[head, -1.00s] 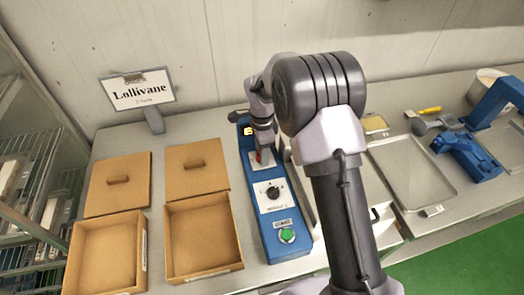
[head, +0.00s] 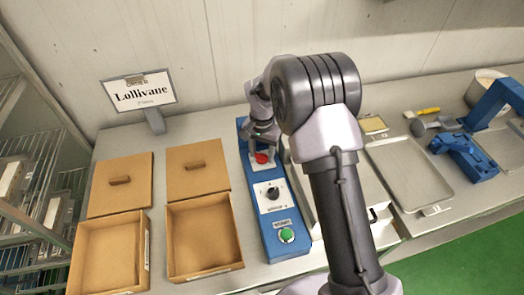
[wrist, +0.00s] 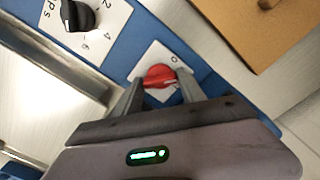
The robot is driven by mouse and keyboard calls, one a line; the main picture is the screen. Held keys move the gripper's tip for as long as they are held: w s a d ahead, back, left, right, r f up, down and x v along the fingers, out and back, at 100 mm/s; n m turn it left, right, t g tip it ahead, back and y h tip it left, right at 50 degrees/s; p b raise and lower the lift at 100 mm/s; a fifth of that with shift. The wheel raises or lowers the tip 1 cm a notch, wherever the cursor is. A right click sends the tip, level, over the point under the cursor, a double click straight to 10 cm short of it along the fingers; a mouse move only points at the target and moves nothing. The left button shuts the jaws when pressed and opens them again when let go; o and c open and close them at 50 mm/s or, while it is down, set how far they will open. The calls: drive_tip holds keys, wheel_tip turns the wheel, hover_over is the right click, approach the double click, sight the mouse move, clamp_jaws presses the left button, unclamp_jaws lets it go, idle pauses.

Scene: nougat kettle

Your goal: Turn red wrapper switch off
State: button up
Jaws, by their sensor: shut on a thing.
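The red wrapper switch (head: 262,158) is a red rotary knob on a white plate near the far end of the blue control panel (head: 283,245). In the wrist view the red knob (wrist: 158,76) sits between my two fingers, with a "0" mark on the plate beyond it. My gripper (wrist: 157,90) is shut on the knob, one finger on each side. In the head view my gripper (head: 262,152) comes down over the knob from behind. The lower part of the knob's plate is partly hidden by the fingers.
A black numbered dial (head: 272,193) and a green button (head: 286,235) sit nearer on the same panel. Two open cardboard boxes (head: 240,266) with lids behind stand left. A metal tray (head: 440,205) and blue tools lie right. A "Lollivane" sign (head: 139,92) stands at the back.

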sight(262, 154)
drive_tip(key=n+p, duration=0.1)
drive_tip(key=n, duration=0.3)
drive_tip(key=shift+r, duration=0.1)
drive_tip(key=shift+n+p, duration=0.3)
drive_tip(key=shift+n, duration=1.7)
drive_tip(key=o, duration=1.4)
drive_tip(key=shift+c, duration=0.2)
wheel_tip(262, 154, up, 17)
drive_tip(key=p, duration=0.3)
drive_tip(key=shift+r, duration=0.15)
